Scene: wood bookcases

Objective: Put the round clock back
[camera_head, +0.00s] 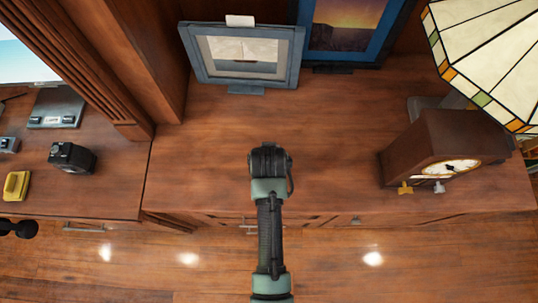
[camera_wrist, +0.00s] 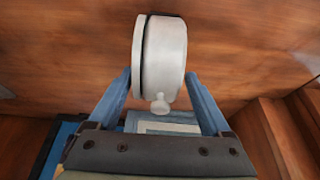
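The round clock (camera_wrist: 164,55) shows in the wrist view as a thick whitish disc seen edge-on, with a dark rim on its left and a small knob on the near side. My gripper (camera_wrist: 159,80) has one blue finger at each side of it, and both fingertips appear to touch it. In the head view my gripper (camera_head: 269,160) is over the middle of the wooden cabinet top (camera_head: 330,135). There the wrist hides the fingers and the clock. I cannot tell how high the clock is above the wood.
A grey-blue picture frame (camera_head: 243,58) and a blue-framed picture (camera_head: 345,30) stand at the back. A brown mantel clock (camera_head: 430,150) and a stained-glass lamp (camera_head: 495,55) are on the right. A post (camera_head: 140,50) and a desk with a camera (camera_head: 72,157) are left. The central wood is clear.

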